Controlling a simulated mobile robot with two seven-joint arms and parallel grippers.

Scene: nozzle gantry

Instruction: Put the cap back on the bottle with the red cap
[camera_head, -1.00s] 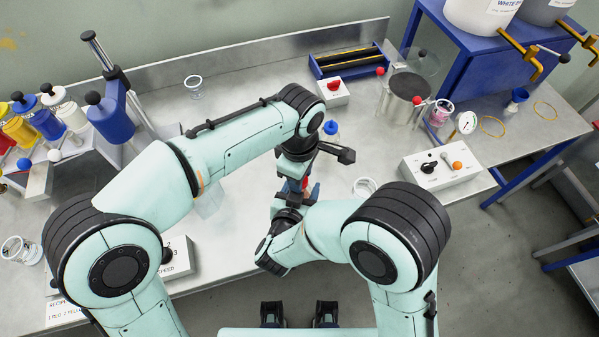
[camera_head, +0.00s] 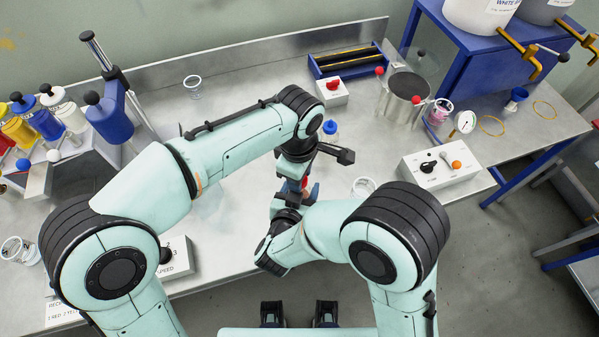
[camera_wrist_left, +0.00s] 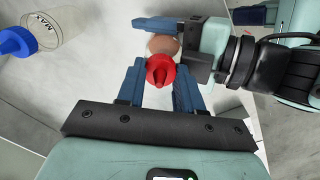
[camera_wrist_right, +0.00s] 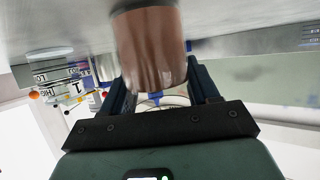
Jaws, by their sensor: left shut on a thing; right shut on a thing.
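The red cap (camera_wrist_left: 160,71) sits between the blue fingers of my left gripper (camera_wrist_left: 159,66), which is shut on it. A bottle with brownish contents (camera_wrist_right: 152,48) is between the fingers of my right gripper (camera_wrist_right: 160,78), which is shut on it. In the left wrist view the bottle (camera_wrist_left: 163,44) shows just past the cap, which overlaps its edge. I cannot tell whether cap and bottle touch. In the head view a bit of red (camera_head: 305,183) shows between the two wrists; the arms hide most of the bottle.
A bottle with a blue cap (camera_head: 331,128) stands behind the arms; its blue cap also shows in the left wrist view (camera_wrist_left: 16,42). A clear cup (camera_head: 364,186) and a switch box (camera_head: 438,170) are to the right. Free bench lies at back left.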

